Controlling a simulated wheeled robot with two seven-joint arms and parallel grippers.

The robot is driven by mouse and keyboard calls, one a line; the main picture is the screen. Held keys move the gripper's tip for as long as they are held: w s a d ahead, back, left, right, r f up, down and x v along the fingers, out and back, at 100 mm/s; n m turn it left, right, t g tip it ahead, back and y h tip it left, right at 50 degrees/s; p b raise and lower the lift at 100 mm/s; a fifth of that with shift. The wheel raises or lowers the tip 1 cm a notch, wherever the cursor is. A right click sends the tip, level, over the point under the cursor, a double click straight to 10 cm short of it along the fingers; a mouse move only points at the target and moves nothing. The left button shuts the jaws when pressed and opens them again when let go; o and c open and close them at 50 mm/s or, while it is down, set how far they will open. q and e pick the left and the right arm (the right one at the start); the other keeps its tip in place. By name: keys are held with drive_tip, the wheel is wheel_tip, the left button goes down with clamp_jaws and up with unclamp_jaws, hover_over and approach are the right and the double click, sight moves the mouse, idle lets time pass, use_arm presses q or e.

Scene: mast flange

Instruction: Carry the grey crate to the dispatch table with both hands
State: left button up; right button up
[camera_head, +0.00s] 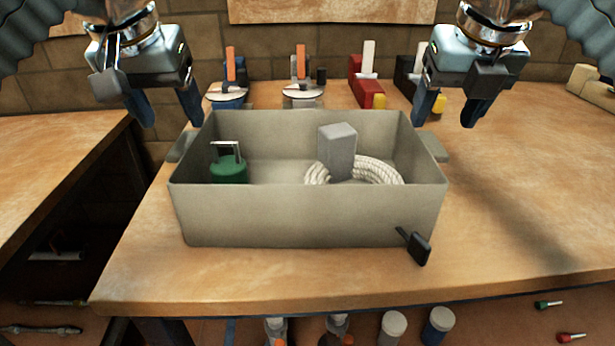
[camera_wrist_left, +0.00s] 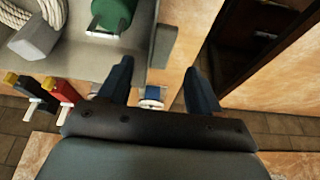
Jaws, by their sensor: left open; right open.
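The grey crate (camera_head: 310,215) stands upright on a wooden table in the head view, with a handle tab at each end. It holds a green weight-like object (camera_head: 228,166), a grey block (camera_head: 337,150) and a coil of white rope (camera_head: 380,172). My left gripper (camera_head: 172,108) is open and empty, above and behind the crate's left end. The wrist view shows its two fingers (camera_wrist_left: 160,88) apart, with the left handle tab (camera_wrist_left: 163,46) beyond them. My right gripper (camera_head: 450,108) is open and empty, above and behind the crate's right end. Neither gripper touches the crate.
The table (camera_head: 540,200) is bare to the right of the crate. A black clip-like piece (camera_head: 418,247) sits at the crate's front right. Several tools, including a red one (camera_head: 366,82), stand along the back. Another wooden surface (camera_head: 60,160) lies left across a dark gap.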

sight(185, 142)
use_arm(q)
drive_tip(key=x, duration=0.7)
use_arm(e)
drive_tip(key=x, duration=0.7)
use_arm(q)
drive_tip(key=shift+c, duration=0.2)
use_arm(e)
drive_tip(key=shift+c, duration=0.2)
use_arm(q)
clamp_jaws()
use_arm(e)
clamp_jaws()
use_arm(q)
drive_tip(key=shift+r, duration=0.1)
use_arm(e)
drive_tip(key=shift+r, duration=0.1)
